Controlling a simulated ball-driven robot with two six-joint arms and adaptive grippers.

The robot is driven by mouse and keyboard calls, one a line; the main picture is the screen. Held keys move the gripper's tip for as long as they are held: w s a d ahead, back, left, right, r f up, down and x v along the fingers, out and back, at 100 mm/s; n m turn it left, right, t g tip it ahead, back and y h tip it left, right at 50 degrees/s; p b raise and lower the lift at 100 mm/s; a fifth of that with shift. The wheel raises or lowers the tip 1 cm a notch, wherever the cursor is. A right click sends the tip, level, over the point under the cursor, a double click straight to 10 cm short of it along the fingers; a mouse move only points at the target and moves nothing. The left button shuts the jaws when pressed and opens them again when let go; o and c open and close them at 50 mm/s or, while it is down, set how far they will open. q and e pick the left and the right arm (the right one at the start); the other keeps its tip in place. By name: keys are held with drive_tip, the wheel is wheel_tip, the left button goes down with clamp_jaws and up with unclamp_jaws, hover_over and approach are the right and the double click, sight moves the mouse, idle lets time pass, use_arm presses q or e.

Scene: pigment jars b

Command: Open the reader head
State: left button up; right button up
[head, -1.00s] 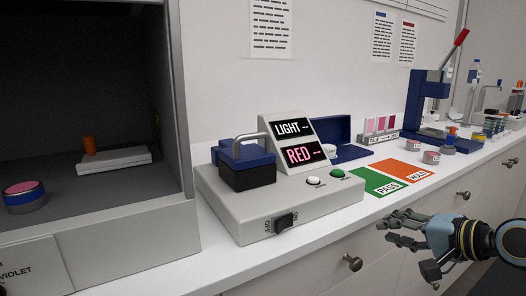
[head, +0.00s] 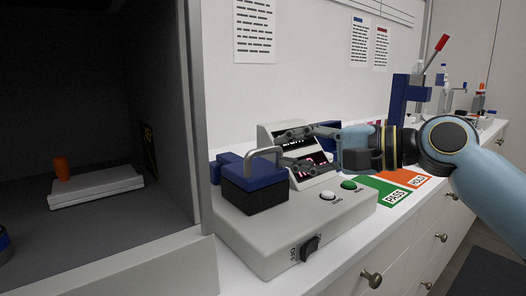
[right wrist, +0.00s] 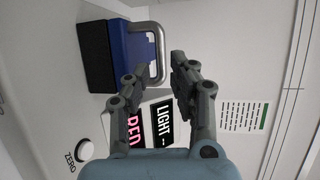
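The reader (head: 300,228) is a pale grey box on the counter. Its reader head (head: 254,188) is a blue and black block, lowered onto the box at the left, with a grey metal loop handle (head: 262,151) on top. My right gripper (head: 285,150) is open, its fingers pointing left at the handle and partly covering the reader's display (head: 314,158). In the right wrist view the handle (right wrist: 158,50) lies just ahead of the parted fingertips (right wrist: 157,72), beside the blue head (right wrist: 132,52). I cannot tell whether they touch it. My left gripper is out of view.
A dark open cabinet (head: 200,120) stands close on the left, holding a white slab (head: 97,186). A white button (head: 327,196), green button (head: 348,185) and black switch (head: 309,248) sit on the reader. Green PASS (head: 374,192) and orange HOLD (head: 405,182) mats lie right.

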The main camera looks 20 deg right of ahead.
sight(268, 152)
drive_tip(key=x, duration=0.5)
drive_tip(key=shift+w+a+f, duration=0.1)
drive_tip(key=shift+w+a, duration=0.05)
drive_tip(key=shift+w, duration=0.05)
drive_tip(key=shift+c, duration=0.4)
clamp_jaws()
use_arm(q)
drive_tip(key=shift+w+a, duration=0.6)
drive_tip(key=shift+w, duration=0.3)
